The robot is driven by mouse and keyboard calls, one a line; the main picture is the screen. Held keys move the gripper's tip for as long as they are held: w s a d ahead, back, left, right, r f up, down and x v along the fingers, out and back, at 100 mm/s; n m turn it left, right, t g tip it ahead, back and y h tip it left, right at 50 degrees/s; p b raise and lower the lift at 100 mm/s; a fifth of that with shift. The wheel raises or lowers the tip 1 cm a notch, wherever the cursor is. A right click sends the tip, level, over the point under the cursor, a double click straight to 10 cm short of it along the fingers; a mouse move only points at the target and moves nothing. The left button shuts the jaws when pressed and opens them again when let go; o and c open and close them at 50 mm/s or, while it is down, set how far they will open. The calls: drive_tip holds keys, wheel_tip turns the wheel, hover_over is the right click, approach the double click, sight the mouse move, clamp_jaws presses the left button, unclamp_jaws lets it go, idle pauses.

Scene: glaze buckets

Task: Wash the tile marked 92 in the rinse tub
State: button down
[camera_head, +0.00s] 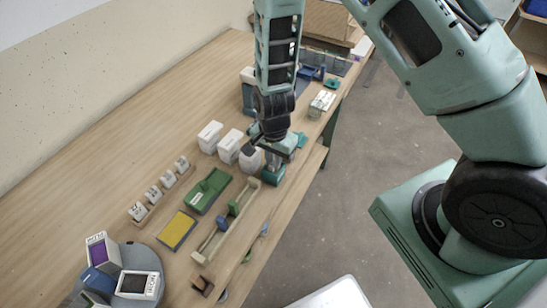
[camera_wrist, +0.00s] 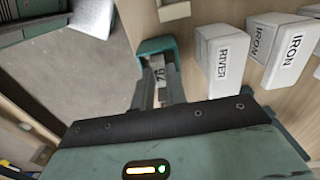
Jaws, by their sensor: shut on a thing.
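My gripper (camera_head: 279,150) is over the right edge of the table, pointing down. In the wrist view its two fingers (camera_wrist: 160,85) are shut on a small pale tile (camera_wrist: 161,73) with dark digits, turned and too small to read surely. A teal tub (camera_wrist: 152,46) is just beyond the fingertips, and the tile appears over or inside its opening; how deep I cannot tell. In the head view the teal tub (camera_head: 273,174) is right below the gripper, and the tile is hidden.
White buckets stand left of the gripper, one marked RIVER (camera_wrist: 222,55) and one marked IRON (camera_wrist: 289,48). A green tray (camera_head: 207,190), a yellow pad (camera_head: 177,230), a wooden rack (camera_head: 212,243) and a round grey stand (camera_head: 146,258) are nearer. The table's back left is bare.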

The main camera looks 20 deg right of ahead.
drive_tip(key=shift+r+p, duration=0.35)
drive_tip(key=shift+p, duration=0.2)
drive_tip(key=shift+f, duration=0.45)
idle(0.9)
drive_tip(key=shift+r, duration=0.1)
drive_tip(key=shift+r+p, duration=2.4)
drive_tip(key=shift+r, duration=0.55)
wheel_tip(320, 180, up, 3)
drive_tip(key=p, duration=0.2)
drive_tip(key=shift+p, duration=0.3)
